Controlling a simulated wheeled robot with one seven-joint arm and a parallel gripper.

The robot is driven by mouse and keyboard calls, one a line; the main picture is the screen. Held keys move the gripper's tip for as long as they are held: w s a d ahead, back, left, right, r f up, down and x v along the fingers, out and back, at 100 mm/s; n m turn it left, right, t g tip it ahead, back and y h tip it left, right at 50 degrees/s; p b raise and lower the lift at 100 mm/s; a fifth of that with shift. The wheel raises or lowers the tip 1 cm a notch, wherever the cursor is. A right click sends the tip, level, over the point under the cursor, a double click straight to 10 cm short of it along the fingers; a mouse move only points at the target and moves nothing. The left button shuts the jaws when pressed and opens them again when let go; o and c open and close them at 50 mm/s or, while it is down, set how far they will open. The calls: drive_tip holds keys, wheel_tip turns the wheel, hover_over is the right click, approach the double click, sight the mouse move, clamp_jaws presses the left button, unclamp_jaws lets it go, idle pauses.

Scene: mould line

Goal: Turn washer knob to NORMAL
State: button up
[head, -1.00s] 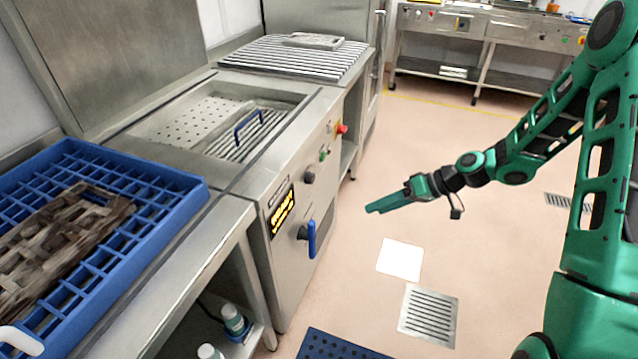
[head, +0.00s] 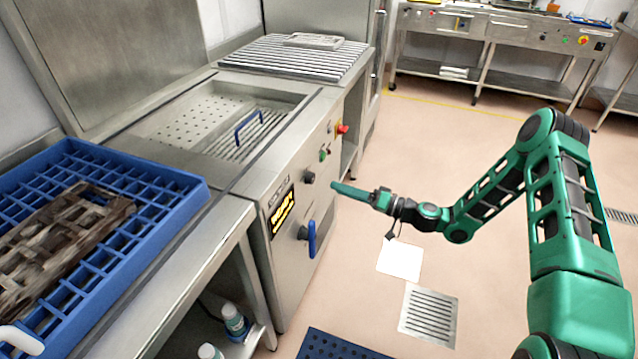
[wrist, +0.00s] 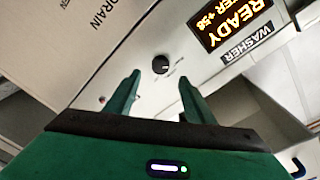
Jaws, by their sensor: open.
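The washer (head: 262,172) is a steel machine with a sunken basin on top. Its small round black knob (head: 309,177) is on the front panel, right of the lit yellow display. In the wrist view the knob (wrist: 160,63) is just beyond and between the fingertips, with a light pointer mark. The lettering around it is too small to read. My gripper (head: 336,187) reaches toward the panel, its fingertips short of the knob. In the wrist view my gripper (wrist: 160,82) is open and empty, with two green fingers apart.
A blue lever handle (head: 312,239) sticks out below the display (head: 283,212). Green and red buttons (head: 341,129) sit farther along the panel. A blue rack (head: 150,165) with a dirty mould stands on the left table. The floor right of the washer is open.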

sight(313, 180)
drive_tip(key=x, duration=0.8)
drive_tip(key=shift+w+a, duration=0.1)
drive_tip(key=shift+a, duration=0.2)
drive_tip(key=shift+d, duration=0.1)
drive_tip(key=c, duration=1.1)
